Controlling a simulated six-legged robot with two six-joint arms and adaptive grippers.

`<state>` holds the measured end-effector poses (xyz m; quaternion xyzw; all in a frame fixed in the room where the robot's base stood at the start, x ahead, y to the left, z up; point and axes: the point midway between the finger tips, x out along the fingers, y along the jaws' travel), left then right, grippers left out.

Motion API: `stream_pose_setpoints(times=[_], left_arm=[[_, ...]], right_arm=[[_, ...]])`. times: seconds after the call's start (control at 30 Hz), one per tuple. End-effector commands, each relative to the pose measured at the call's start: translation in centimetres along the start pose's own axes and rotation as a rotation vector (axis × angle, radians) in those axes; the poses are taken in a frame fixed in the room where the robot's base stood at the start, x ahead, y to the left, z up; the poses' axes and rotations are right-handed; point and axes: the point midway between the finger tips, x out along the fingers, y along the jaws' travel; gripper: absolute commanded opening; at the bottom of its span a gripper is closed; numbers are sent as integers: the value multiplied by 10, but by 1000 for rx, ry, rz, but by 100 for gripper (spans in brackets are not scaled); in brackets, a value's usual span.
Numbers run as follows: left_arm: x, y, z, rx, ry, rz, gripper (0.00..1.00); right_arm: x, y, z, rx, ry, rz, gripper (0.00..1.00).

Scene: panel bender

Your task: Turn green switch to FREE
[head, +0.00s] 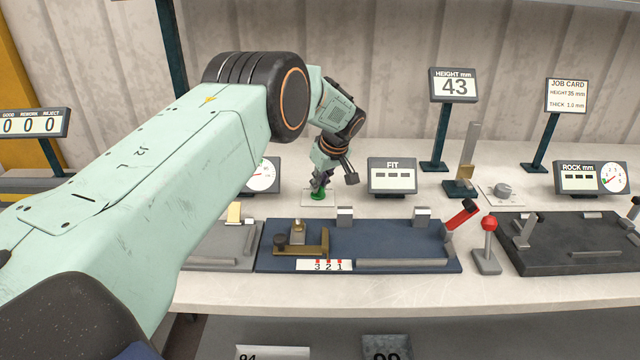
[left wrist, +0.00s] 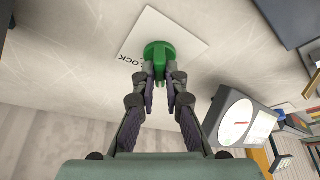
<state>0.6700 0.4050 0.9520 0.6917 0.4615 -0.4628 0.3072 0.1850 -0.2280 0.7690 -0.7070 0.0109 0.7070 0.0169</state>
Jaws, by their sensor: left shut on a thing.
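The green switch (head: 318,195) is a round knob on a white plate (head: 305,203) at the back of the bench, left of the FIT display. In the left wrist view the green switch (left wrist: 160,52) stands on its white plate (left wrist: 182,28); letters ending in "OCK" show beside it, and the rest of the label is hidden. My left gripper (head: 319,184) reaches down onto the switch from above. In the left wrist view the fingers of my left gripper (left wrist: 161,76) are closed on the knob's raised grip. My right gripper is not in view.
A FIT display (head: 392,175) stands close right of the switch, and a dial gauge (head: 263,175) close left. In front lies a blue fixture (head: 375,240) with a red-handled lever (head: 461,214). A red-ball lever (head: 488,235) and a grey knob (head: 503,191) are further right.

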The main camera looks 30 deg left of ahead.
Motion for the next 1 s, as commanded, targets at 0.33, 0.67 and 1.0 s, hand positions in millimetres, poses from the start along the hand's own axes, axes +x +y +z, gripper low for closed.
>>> stream_pose_setpoints(times=[0.33,0.67,1.0], left_arm=[[-4,2,-6,-5,9,10,19],[-2,1,-2,-2,3,4,34],[-23,2,-2,-2,3,6,34]], right_arm=[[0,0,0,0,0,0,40],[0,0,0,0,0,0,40],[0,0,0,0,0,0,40]])
